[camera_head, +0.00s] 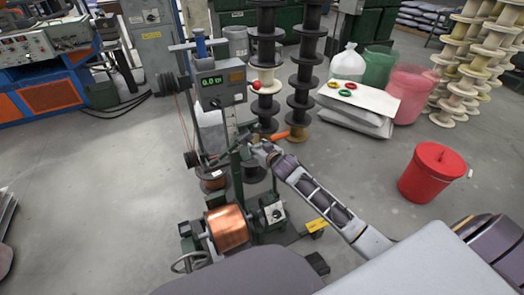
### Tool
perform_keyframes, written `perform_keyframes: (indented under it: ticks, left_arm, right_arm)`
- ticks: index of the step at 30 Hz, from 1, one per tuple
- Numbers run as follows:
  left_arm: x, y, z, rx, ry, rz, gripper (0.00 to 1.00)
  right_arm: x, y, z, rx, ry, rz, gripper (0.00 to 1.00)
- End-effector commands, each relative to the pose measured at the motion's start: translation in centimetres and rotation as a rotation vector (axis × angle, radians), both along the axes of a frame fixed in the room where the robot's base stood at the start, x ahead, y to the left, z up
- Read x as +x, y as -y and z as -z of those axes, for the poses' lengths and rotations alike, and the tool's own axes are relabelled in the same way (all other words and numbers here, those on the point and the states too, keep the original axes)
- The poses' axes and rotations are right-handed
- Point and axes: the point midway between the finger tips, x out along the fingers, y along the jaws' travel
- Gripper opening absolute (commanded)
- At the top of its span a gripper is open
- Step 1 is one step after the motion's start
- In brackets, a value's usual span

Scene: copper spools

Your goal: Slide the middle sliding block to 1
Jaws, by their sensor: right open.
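A green and grey winding machine (237,165) stands upright in the middle, with a display box (221,83) showing green digits. A copper spool (228,228) sits low on its front. My right arm reaches in from the lower right, and my right gripper (252,146) is open beside the machine's upright column, below the display. The gripper is small here, and I cannot tell whether it touches the machine. The middle sliding block is too small or hidden to make out for sure. My left gripper is not in view.
Stacks of dark spools (306,68) stand behind the machine. An orange handle-like part (275,136) shows just above my right gripper. A red bucket (431,172) stands on the floor at right. White sacks (356,106) lie behind.

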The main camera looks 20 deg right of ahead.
Motion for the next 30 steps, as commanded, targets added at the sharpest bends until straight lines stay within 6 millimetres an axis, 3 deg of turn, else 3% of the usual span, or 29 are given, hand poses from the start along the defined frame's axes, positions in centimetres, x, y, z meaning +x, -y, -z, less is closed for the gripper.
perform_keyframes:
  ticks: [12, 30]
  left_arm:
    - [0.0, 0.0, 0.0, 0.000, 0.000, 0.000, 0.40]
    - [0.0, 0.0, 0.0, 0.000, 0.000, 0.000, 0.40]
  right_arm:
    - [-2.7, 0.1, -1.1, 0.000, 0.000, 0.000, 0.46]
    - [-2.8, 0.1, -1.2, 0.000, 0.000, 0.001, 0.46]
